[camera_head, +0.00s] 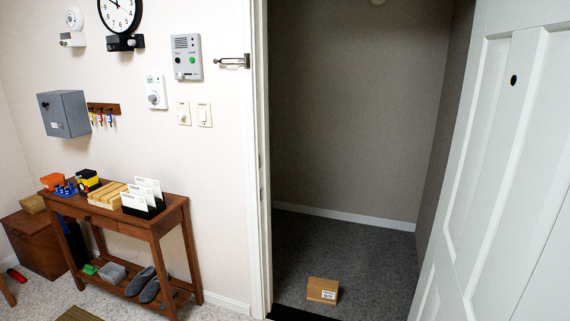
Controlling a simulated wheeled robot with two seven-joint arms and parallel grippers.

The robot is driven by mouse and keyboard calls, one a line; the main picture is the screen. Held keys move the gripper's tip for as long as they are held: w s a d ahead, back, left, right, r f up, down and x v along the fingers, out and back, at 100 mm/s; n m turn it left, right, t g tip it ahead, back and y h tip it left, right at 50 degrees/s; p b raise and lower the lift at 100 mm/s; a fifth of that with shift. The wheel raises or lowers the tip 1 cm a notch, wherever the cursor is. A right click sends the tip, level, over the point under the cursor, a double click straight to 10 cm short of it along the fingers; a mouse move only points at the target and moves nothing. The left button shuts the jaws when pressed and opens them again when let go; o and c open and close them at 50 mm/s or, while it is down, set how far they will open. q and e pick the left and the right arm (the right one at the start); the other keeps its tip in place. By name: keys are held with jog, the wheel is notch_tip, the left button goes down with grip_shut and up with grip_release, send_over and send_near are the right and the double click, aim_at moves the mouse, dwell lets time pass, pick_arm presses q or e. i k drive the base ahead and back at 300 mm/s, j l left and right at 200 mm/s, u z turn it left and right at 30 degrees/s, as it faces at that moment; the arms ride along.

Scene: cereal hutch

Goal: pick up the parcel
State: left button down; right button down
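The parcel (322,290) is a small brown cardboard box with a white label on its front. It sits on the dark grey carpet just beyond the open doorway, near the bottom middle of the head view. Nothing covers it. Neither of my grippers is in the view.
A white panelled door (497,170) stands open on the right. A dark threshold strip (292,314) lies in front of the parcel. A wooden console table (155,222) with several items stands left of the doorway. The carpet (345,250) around the parcel is clear.

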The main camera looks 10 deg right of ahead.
aim_at(319, 290)
jog(key=i+z, duration=0.7)
jog(key=i+j+z, duration=0.2)
jog(key=z, duration=0.15)
jog(key=i, duration=0.1)
